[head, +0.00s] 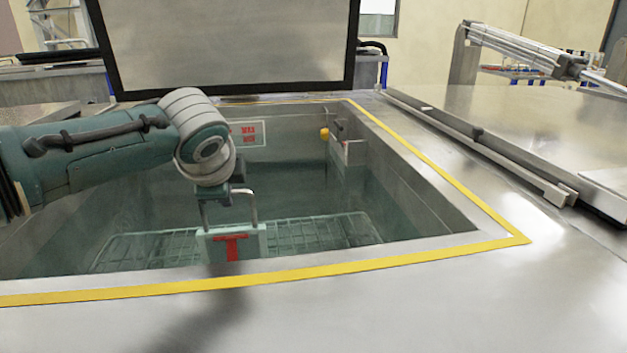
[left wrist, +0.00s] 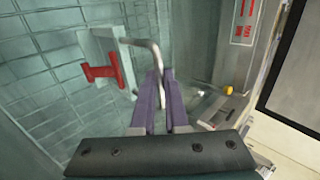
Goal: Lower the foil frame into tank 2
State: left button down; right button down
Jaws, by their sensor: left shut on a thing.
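The foil frame (head: 217,247) is a pale flat plate with a red T-shaped mark and a bent metal handle. It hangs upright inside the open tank (head: 430,205), near its front wall. My left gripper (head: 228,196) is above the plate, shut on the handle. In the left wrist view, the purple fingers of my left gripper (left wrist: 160,82) close around the handle, with the frame (left wrist: 99,46) beyond them. I cannot tell whether the plate touches the liquid or the wire grid (head: 310,233) below. No tank number is readable. My right gripper is out of view.
A dark-edged lid (head: 225,40) stands raised behind the tank. A yellow stripe (head: 400,254) borders the opening. A red-and-white sign (head: 250,133) and a yellow knob (head: 324,134) are at the far wall. A flat lid (head: 540,120) with a cylinder (head: 515,47) is on the right.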

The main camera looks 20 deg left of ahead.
pick_arm(q)
jog(key=c, duration=0.8)
grip_release()
jog(key=shift+c, duration=0.2)
jog(key=shift+s+r, duration=0.1)
jog(key=s+d+r+p, duration=0.1)
jog(key=s+r+p, duration=0.1)
jog(key=r+p, duration=0.7)
jog(key=s+d+r+p, duration=0.2)
jog(key=s+r+p, duration=0.1)
jog(key=r+p, duration=0.6)
jog(key=shift+s+d+r, duration=0.25)
jog(key=shift+s+r, duration=0.05)
jog(key=shift+r, duration=0.25)
jog(key=shift+d, duration=0.1)
